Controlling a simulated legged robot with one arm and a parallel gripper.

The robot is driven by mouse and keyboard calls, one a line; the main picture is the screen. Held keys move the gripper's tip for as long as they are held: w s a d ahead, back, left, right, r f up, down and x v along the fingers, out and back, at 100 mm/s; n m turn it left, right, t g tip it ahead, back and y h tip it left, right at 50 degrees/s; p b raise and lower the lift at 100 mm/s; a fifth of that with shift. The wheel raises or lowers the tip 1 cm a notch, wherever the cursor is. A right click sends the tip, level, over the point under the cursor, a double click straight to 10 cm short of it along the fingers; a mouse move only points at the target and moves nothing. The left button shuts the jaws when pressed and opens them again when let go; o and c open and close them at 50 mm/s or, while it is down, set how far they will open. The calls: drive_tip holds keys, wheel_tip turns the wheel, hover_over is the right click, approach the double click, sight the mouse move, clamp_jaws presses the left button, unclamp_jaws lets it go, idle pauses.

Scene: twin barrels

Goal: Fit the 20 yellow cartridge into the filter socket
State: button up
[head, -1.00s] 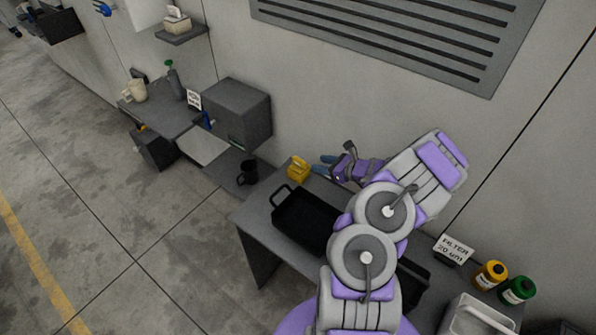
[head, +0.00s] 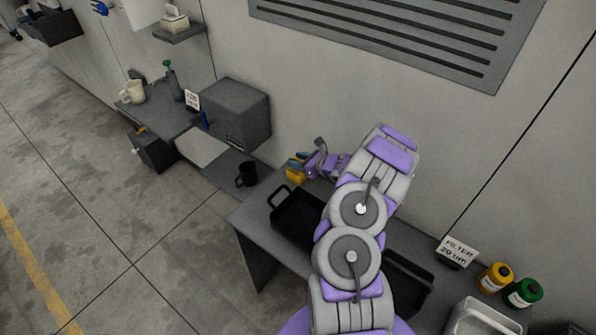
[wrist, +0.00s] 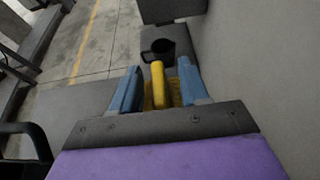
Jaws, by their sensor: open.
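A yellow piece with an upright handle (head: 292,174) stands on the bench near its back left end. In the wrist view its yellow bar (wrist: 158,70) stands between the two blue fingers. My gripper (wrist: 158,82) is open around it, with the fingers on either side; contact cannot be told. In the head view my gripper (head: 305,168) partly covers the yellow piece. A yellow cartridge-like bottle (head: 494,278) with a dark top stands at the right beside a green one (head: 523,293). A sign (head: 458,251) reading "FILTER 20 um" stands left of them. I cannot make out a socket.
A black tray (head: 283,196) with a handle lies on the bench below my arm. A black mug (head: 247,174) stands left of the yellow piece; it also shows in the wrist view (wrist: 158,50). A grey box (head: 237,112) stands against the wall. A pale tray (head: 478,306) is at lower right.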

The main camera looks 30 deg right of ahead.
drive_tip(key=shift+d, duration=0.1)
clamp_jaws()
idle(0.5)
